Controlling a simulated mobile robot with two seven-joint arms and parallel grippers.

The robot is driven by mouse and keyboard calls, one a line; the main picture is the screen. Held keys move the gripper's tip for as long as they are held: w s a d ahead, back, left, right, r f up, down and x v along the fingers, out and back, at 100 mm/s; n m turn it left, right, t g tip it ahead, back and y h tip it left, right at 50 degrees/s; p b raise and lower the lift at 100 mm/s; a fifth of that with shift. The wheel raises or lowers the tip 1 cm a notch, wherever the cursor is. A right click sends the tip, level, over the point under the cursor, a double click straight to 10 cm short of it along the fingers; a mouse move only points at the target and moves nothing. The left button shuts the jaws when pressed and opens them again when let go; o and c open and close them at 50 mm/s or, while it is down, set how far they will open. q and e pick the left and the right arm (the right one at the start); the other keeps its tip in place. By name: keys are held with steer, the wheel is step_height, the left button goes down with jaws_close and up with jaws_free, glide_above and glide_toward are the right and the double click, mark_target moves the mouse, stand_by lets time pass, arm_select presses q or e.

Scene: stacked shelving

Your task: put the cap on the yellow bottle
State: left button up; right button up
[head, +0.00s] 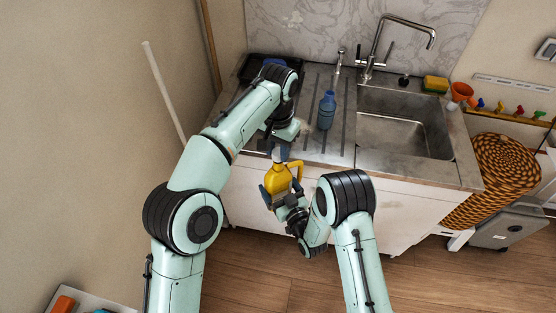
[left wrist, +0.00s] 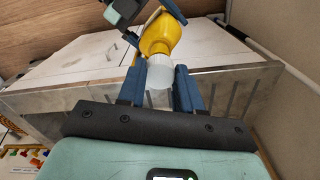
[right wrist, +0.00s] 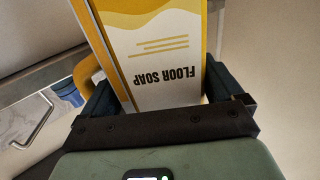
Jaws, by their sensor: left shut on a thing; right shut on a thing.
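The yellow bottle (head: 277,181) is held roughly upright in front of the counter, its handle to the right. My right gripper (head: 281,193) is shut on its body. In the right wrist view the bottle's white label (right wrist: 165,65) reads "FLOOR SOAP" between the fingers. My left gripper (head: 279,153) is just above the bottle's top. In the left wrist view it is shut on the whitish cap (left wrist: 158,84), which lines up with the yellow bottle (left wrist: 160,36) at its neck end. Cap and neck look touching or nearly so; whether the cap is seated cannot be told.
Behind the grippers is the counter (head: 310,143) with a sink (head: 405,130) and tap (head: 378,45). A blue bottle (head: 326,111) stands on the drainboard. A yellow sponge (head: 435,84) and orange cup (head: 461,91) are at the right. A wicker basket (head: 505,165) stands beside the cabinet.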

arm_select(q)
steer(key=shift+f, duration=0.9)
steer(key=shift+f, duration=0.55)
